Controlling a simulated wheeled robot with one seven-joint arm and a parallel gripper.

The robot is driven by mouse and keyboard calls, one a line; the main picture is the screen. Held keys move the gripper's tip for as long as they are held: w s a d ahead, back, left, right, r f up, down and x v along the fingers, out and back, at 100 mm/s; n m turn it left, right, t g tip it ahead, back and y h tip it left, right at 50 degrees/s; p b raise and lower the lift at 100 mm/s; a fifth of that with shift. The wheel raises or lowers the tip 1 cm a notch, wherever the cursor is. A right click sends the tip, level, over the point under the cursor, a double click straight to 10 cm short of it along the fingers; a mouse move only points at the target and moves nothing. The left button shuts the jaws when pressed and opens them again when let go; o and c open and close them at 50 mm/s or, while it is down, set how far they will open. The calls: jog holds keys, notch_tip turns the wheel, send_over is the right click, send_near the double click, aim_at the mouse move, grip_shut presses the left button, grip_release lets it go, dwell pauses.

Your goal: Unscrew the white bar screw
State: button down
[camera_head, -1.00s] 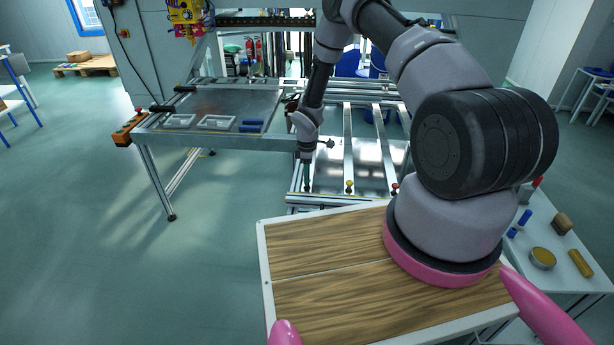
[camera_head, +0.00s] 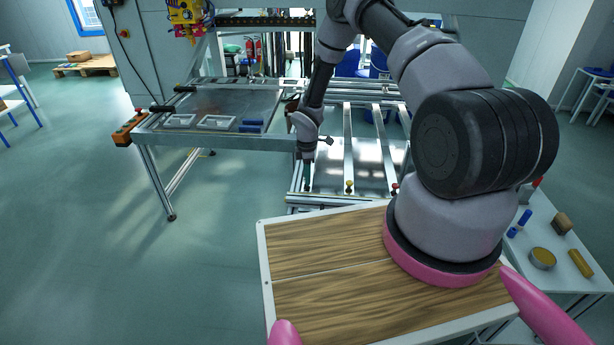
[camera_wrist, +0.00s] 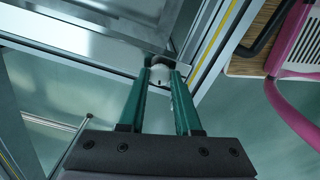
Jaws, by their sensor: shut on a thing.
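The white bar screw (camera_wrist: 160,74) shows in the wrist view as a pale rounded knob at the frame's corner bracket. My gripper (camera_wrist: 161,76) has two green fingers, one on each side of this knob, and is shut on it. In the head view my gripper (camera_head: 307,180) points down at the front left corner of the panel fixture (camera_head: 345,199). The white screw is too small and covered to make out there.
A yellow-topped screw (camera_head: 349,186) and a red-topped screw (camera_head: 395,188) stand to the right along the front rail. A table (camera_head: 225,106) with white trays (camera_head: 216,121) and blue pieces (camera_head: 250,126) is at the left. A side table (camera_head: 562,255) holds small items.

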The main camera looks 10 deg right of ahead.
jog(key=c, duration=0.6)
grip_release()
notch_tip(320, 180, up, 11)
jog(key=s+d+r+m+t, duration=0.1)
jog(key=s+d+r+m, duration=0.15)
jog(key=r, duration=0.85)
jog(key=s+d+r+m+t, duration=0.15)
jog(key=r+m, duration=0.25)
jog(key=r, duration=0.7)
jog(key=s+d+r+m+t, duration=0.1)
jog(key=s+d+r+m, duration=0.2)
jog(key=r, duration=0.8)
jog(key=s+r+m+t+y, duration=0.1)
jog(key=s+r+m+t, duration=0.1)
jog(key=s+r+m, duration=0.4)
jog(key=s+a+r+m+t+y, duration=0.1)
jog(key=s+r+m, duration=0.5)
jog(key=s, duration=1.1)
notch_tip(320, 180, up, 4)
jog(key=shift+s+r+t, duration=0.1)
jog(key=shift+s+t, duration=0.15)
jog(key=shift+t, duration=0.1)
